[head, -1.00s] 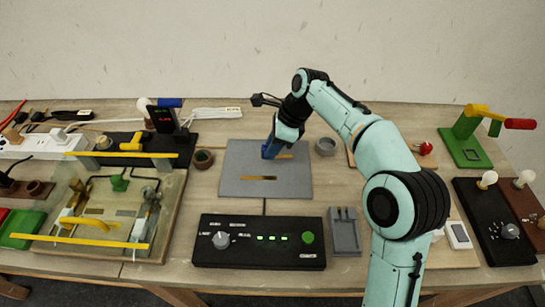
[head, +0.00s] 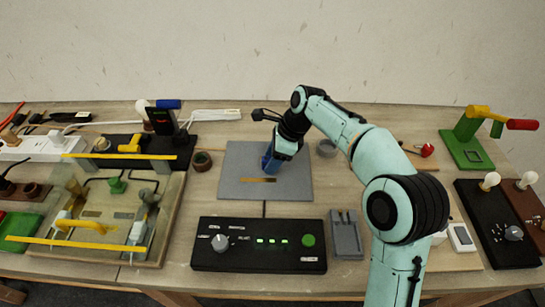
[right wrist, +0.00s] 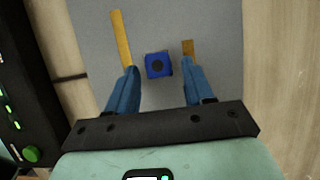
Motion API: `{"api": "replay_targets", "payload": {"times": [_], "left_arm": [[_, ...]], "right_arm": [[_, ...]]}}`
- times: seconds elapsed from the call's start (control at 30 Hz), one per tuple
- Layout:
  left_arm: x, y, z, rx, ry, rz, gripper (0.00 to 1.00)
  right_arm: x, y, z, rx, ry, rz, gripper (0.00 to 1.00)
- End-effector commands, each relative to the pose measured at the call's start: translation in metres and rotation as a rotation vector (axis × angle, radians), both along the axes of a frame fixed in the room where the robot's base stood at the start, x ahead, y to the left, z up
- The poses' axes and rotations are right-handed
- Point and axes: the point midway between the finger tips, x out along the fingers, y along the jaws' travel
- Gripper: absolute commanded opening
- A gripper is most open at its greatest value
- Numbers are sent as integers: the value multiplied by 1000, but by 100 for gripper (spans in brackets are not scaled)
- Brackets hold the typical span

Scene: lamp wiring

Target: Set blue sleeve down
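The blue sleeve (right wrist: 158,65), a small block with a dark round hole, is over the grey mat (right wrist: 215,25) in the right wrist view. My right gripper (right wrist: 160,72) is open, with one blue finger on each side of the sleeve and visible gaps between. In the head view my right gripper (head: 271,161) is low over the grey mat (head: 240,160); its blue fingers and the sleeve cannot be told apart there. Two yellow strips lie on the mat, either side of the sleeve. My left gripper is not in view.
A black control box (head: 260,243) with a green button stands in front of the mat. A grey two-slot holder (head: 346,235) is to its right. A small grey cup (head: 326,148) and a brown ring (head: 203,161) flank the mat. A wiring board (head: 170,225) is at left.

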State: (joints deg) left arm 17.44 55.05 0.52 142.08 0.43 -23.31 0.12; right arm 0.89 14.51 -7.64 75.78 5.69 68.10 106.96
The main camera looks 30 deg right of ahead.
Motion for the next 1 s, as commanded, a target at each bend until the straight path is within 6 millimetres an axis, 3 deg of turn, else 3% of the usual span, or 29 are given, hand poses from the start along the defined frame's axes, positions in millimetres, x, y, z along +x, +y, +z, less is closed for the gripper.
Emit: {"api": "replay_targets", "payload": {"times": [0.17, 0.6, 0.8, 1.0], "left_arm": [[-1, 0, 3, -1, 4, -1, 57], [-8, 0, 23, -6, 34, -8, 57], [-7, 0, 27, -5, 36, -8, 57], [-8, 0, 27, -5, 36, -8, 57]], "right_arm": [[-2, -4, 15, -1, -3, -1, 52], [-20, -33, 98, 0, -5, -1, 52], [-24, -39, 113, 0, -1, 0, 52], [-25, -39, 114, 0, 0, 0, 52]]}}
